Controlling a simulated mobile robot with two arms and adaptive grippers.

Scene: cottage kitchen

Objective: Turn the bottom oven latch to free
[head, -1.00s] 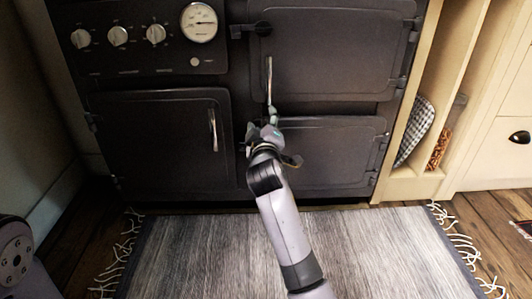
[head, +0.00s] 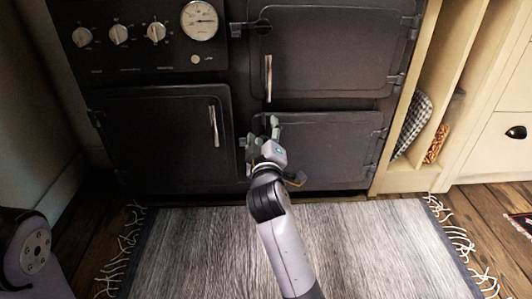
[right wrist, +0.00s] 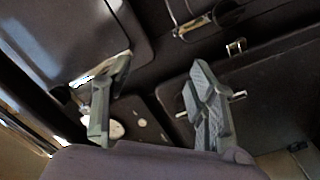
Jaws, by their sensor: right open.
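The bottom oven door (head: 335,140) is the dark lower-right door of the range and looks shut. Its latch (head: 243,142) is a small fitting at the door's left edge, partly covered by my right gripper, so its turn position cannot be told. My right gripper (head: 264,130) is open and empty in front of the door's left side, by the latch. In the right wrist view, the two grey fingers (right wrist: 160,70) stand apart with nothing between them. Whether a finger touches the latch cannot be told. My left gripper is not in view.
The upper-right oven door (head: 335,50) has a vertical handle (head: 268,78) above my gripper. The left oven door (head: 160,140) has a similar handle (head: 214,125). Knobs and a gauge (head: 199,20) are above. A grey fringed rug (head: 190,250) lies in front.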

